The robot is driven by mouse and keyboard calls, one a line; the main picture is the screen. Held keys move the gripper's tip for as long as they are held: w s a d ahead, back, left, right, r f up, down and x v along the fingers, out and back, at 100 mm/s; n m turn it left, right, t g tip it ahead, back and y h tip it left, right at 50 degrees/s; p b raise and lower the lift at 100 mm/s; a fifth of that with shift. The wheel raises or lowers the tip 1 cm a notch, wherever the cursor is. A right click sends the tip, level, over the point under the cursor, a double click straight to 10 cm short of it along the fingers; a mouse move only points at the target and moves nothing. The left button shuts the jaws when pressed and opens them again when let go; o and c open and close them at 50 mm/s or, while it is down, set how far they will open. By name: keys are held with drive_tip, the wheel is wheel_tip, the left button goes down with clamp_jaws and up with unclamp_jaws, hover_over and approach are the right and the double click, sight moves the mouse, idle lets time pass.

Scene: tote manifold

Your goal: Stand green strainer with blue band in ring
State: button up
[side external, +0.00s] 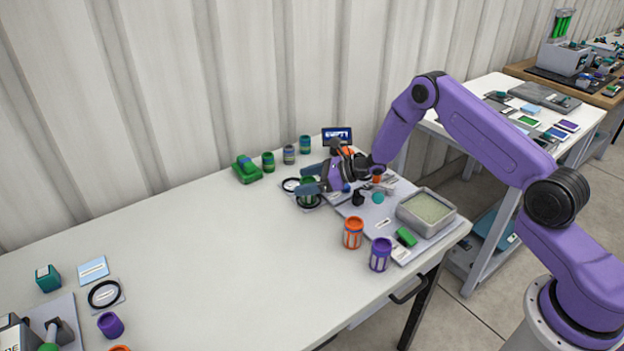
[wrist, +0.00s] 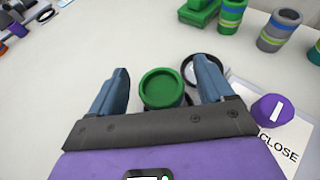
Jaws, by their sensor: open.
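A green strainer (side external: 307,184) stands upright at a black ring (side external: 308,202) on the table by the wall side of the work area. In the wrist view the strainer (wrist: 161,88) shows its round green top, and a dark ring edge shows just under its right side. Its band is hidden from above. My gripper (side external: 308,179) is open, with one blue finger on each side of the strainer. In the wrist view my gripper (wrist: 161,68) shows gaps between the strainer and both fingers. I cannot tell whether the strainer is seated fully in the ring.
A second, empty ring (side external: 291,184) lies just behind. Banded containers (side external: 289,155) and a green block-like object (side external: 246,169) stand at the back. An orange container (side external: 353,232), a purple container (side external: 380,254) and a grey tray (side external: 427,229) stand to the right. The table's middle is clear.

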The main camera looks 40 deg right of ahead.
drive_tip(key=v, duration=1.6)
drive_tip(key=shift+d+r, duration=0.1)
drive_tip(key=shift+s+d+r, duration=0.15)
drive_tip(key=shift+s+r, duration=0.1)
drive_tip(key=shift+s, duration=0.15)
drive_tip(key=s+a+r+n+g+y, duration=0.1)
drive_tip(key=s+a+r+n+g, duration=0.3)
drive_tip(key=s+a+n+g, duration=0.35)
drive_tip(key=s+a+r+n+g, duration=0.4)
drive_tip(key=s+a+n, duration=0.5)
drive_tip(key=s, duration=0.1)
drive_tip(key=s+d+r+n+h, duration=0.1)
drive_tip(key=s+d+n+h, duration=0.1)
drive_tip(key=s+n, duration=0.4)
drive_tip(key=s+d+r+n+t+h, duration=0.1)
drive_tip(key=s+d+r+n+h, duration=0.1)
drive_tip(key=s+n+h, duration=0.2)
drive_tip(key=s+d+r+n+t+h, duration=0.1)
drive_tip(key=s+d+n+h, duration=0.2)
drive_tip(key=s+n, duration=0.7)
drive_tip(key=n+h, duration=0.1)
drive_tip(key=n, duration=0.2)
drive_tip(key=shift+r, duration=0.35)
